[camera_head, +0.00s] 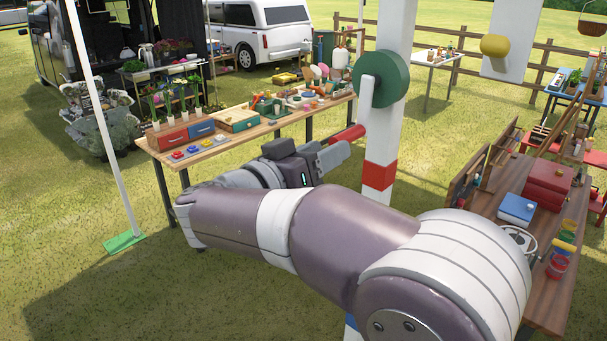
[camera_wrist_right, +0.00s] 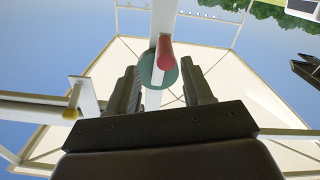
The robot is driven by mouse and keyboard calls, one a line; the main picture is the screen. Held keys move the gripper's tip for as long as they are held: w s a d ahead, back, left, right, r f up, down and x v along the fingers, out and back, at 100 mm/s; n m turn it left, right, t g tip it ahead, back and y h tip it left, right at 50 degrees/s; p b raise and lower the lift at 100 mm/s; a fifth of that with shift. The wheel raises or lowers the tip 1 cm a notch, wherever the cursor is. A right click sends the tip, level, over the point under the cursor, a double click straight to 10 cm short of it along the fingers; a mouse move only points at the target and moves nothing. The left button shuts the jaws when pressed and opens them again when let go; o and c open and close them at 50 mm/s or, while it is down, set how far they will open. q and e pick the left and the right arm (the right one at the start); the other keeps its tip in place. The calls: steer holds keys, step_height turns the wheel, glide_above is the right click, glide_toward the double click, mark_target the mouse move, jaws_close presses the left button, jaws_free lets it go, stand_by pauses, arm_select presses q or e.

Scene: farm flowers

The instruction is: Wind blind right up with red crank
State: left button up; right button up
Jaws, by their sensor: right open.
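My right gripper (camera_head: 336,154) is close to the handle's free end. In the right wrist view my right gripper (camera_wrist_right: 161,92) is open, one finger on each side of the picture's middle. The red handle (camera_wrist_right: 166,52) and the green disc (camera_wrist_right: 158,76) show between and past the fingers. Whether the fingers touch the handle is unclear. A blind cannot be made out surely. My left gripper is out of view.
The white post has a red band (camera_head: 379,176) below the disc. A wooden table (camera_head: 210,146) with drawers and pots stands behind on the left. Another wooden table (camera_head: 551,296) stands at the right. A yellow knob (camera_head: 495,45) sits before a white panel (camera_head: 515,22).

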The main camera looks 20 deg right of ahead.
steer(key=b+v, duration=0.1)
steer(key=v, duration=0.4)
steer(key=shift+a, duration=0.1)
steer(key=shift+s, duration=0.1)
